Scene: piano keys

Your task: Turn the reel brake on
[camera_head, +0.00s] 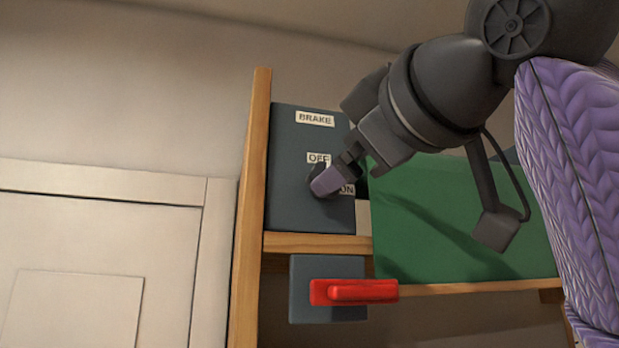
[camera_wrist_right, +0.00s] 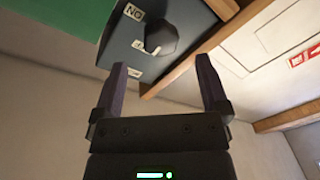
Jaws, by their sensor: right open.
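The brake panel (camera_head: 290,150) is a dark grey box with white labels reading BRAKE, OFF and ON. Its dark round knob (camera_wrist_right: 160,38) shows in the right wrist view, with a white mark beside it; which label it points to I cannot tell. In the head view the knob is mostly hidden behind my right gripper (camera_head: 328,182). In the right wrist view my right gripper (camera_wrist_right: 165,78) is open and empty, its fingers apart. The knob lies beyond the fingertips, roughly between them, and appears clear of them. My left gripper is not in view.
A red handle (camera_head: 360,291) on a dark plate sits below the shelf. A green panel (camera_head: 450,220) stands right of the brake panel. A wooden post (camera_head: 250,200) borders it on the left, and a wooden shelf edge (camera_head: 310,243) runs beneath.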

